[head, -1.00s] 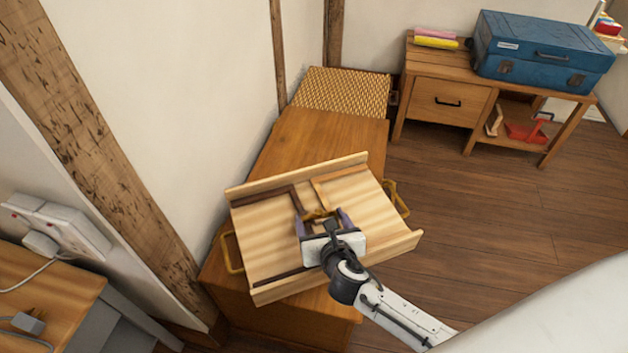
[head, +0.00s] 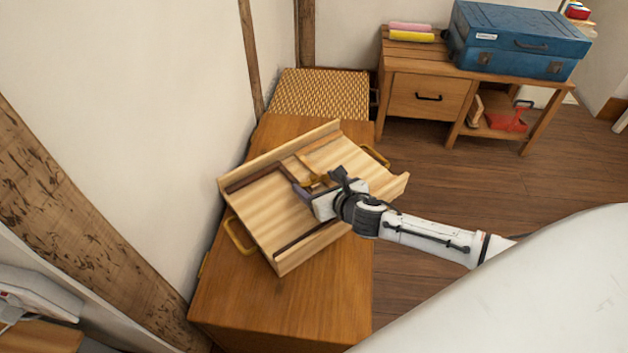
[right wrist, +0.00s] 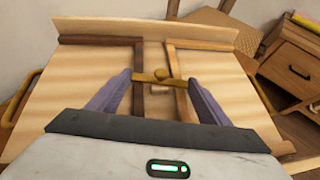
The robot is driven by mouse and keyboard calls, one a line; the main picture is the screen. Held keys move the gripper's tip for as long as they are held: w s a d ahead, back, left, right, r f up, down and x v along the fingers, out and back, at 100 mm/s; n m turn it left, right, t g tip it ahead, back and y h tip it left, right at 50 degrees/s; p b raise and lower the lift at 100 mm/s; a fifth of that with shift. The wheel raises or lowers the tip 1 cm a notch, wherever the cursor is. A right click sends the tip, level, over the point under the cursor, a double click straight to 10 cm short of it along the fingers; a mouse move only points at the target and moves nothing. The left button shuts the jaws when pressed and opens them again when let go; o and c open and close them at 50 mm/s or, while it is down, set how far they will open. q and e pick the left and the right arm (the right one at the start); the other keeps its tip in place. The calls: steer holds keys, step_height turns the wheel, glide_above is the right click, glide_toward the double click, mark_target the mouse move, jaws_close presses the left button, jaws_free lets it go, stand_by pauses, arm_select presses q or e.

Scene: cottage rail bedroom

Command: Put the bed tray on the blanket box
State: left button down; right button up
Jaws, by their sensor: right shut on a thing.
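The bed tray (head: 275,212) is a pale wooden board with raised rims, brass side handles and folded darker legs on its upward face. It hangs over the blanket box (head: 275,300), a long orange-brown wooden chest along the wall, and its right end overhangs the chest's edge. I cannot tell whether tray and lid touch. My right gripper (head: 318,183) is shut on the tray at its middle. In the right wrist view, the fingers stand on both sides of a brass catch (right wrist: 160,77). The tray hides the middle of the lid. My left gripper is not in view.
A woven-topped piece (head: 320,94) stands beyond the chest. A wooden desk (head: 428,98) at the back carries a blue case (head: 515,40), with a red object (head: 507,120) on its shelf. A timber post (head: 70,215) and wall border the left. Floor on the right is clear.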

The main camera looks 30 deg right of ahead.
mark_target(316, 192)
steer(key=shift+w+f, duration=0.15)
steer(key=shift+f, duration=0.3)
steer(key=shift+f+b, duration=1)
steer(key=shift+f, duration=0.8)
steer(key=shift+f, duration=0.15)
steer(key=o, duration=2)
steer(key=shift+f, duration=0.2)
steer(key=shift+r, duration=0.1)
